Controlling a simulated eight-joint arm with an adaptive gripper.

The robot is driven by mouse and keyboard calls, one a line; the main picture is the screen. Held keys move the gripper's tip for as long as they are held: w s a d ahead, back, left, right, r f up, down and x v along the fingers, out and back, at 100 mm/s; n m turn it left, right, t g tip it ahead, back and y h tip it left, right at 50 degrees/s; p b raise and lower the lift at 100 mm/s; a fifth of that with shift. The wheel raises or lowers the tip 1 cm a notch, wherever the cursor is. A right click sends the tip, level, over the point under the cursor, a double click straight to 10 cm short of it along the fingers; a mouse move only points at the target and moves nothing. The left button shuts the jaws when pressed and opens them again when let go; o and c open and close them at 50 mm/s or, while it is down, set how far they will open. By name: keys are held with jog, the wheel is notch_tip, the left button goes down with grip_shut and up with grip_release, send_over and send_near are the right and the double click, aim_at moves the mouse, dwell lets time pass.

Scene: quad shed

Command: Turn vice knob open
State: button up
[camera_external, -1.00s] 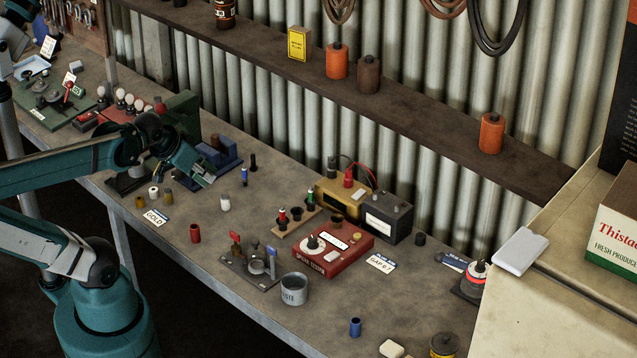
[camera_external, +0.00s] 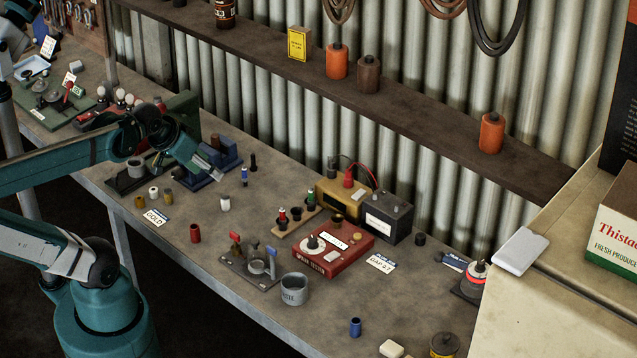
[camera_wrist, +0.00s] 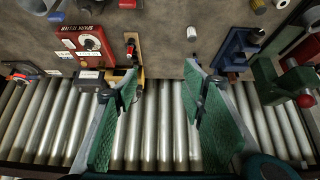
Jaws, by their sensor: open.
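A blue vice-like block (camera_external: 229,160) with dark jaws stands on the bench near the wall. It shows at the upper right in the wrist view (camera_wrist: 238,50); a small round end (camera_wrist: 258,33) there may be its knob, but it is too small to be sure. My gripper (camera_external: 212,166) is just in front of the vice in the external view and hides part of it. In the wrist view my gripper (camera_wrist: 160,72) has its two green fingers wide apart with nothing between them. The vice lies to the right of the fingers, apart from them.
A green machine body (camera_wrist: 268,84) with a red ball handle (camera_wrist: 305,101) stands beside the vice. A red box with a dial (camera_wrist: 88,45) is on the other side. Small bottles, including a white cylinder (camera_external: 225,203), stand nearby. The corrugated wall (camera_wrist: 160,140) is close.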

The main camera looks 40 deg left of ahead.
jog(key=a+r+n+t+h+b, duration=0.25)
jog(key=a+t+b, duration=0.6)
jog(key=a, duration=2.05)
jog(key=g+b, duration=0.1)
jog(key=g, duration=0.1)
send_near(179, 175)
jog(key=shift+w+f+n, duration=0.4)
jog(key=shift+w+n, duration=0.05)
jog(key=shift+w, duration=0.3)
jog(key=shift+w+f, duration=0.1)
jog(key=shift+w, duration=0.05)
dwell(0.5)
jog(key=shift+b+x, duration=1.15)
jog(key=shift+x, duration=2.6)
